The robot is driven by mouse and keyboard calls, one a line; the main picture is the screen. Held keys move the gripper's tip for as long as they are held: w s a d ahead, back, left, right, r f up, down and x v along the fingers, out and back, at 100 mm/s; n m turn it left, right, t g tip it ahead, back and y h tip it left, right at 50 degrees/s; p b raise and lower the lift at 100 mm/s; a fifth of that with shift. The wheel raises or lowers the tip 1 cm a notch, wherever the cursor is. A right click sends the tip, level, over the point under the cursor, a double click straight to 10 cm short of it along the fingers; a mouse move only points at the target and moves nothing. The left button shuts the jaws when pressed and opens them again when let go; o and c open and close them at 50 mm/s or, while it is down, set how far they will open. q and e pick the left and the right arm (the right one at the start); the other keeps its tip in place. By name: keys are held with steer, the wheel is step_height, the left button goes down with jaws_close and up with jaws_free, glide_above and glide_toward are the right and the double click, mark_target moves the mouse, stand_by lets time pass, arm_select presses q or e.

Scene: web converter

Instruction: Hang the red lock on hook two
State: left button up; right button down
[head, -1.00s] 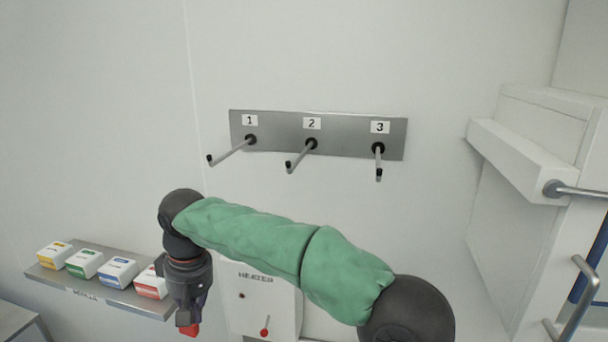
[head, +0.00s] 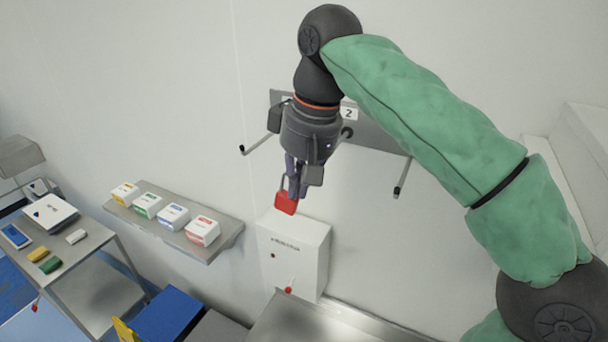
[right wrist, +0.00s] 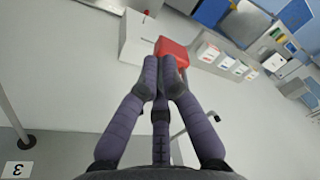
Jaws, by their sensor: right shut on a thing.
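The red lock (head: 286,204) hangs below my right gripper (head: 296,184), which is shut on it. It also shows in the right wrist view (right wrist: 172,50), at the fingertips. The label for hook two (head: 349,113) shows just right of the gripper. Hook two's mount (head: 347,132) shows, but its rod is mostly hidden behind the gripper. How far the lock is from hook two I cannot tell. My left gripper is not in view.
Hook one (head: 260,143) sticks out left of the gripper and hook three (head: 402,178) to its right. A shelf (head: 220,243) with several coloured boxes is lower left. A white wall box (head: 305,262) is below the lock.

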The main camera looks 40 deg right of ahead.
steer(key=shift+w+d, duration=0.25)
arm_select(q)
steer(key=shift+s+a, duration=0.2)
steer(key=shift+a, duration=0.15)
arm_select(e)
steer(key=d, duration=0.1)
steer(key=w+d, duration=0.1)
steer(key=d, duration=0.1)
steer(key=w+d, duration=0.1)
steer(key=d, duration=0.1)
steer(key=shift+w+f, duration=0.15)
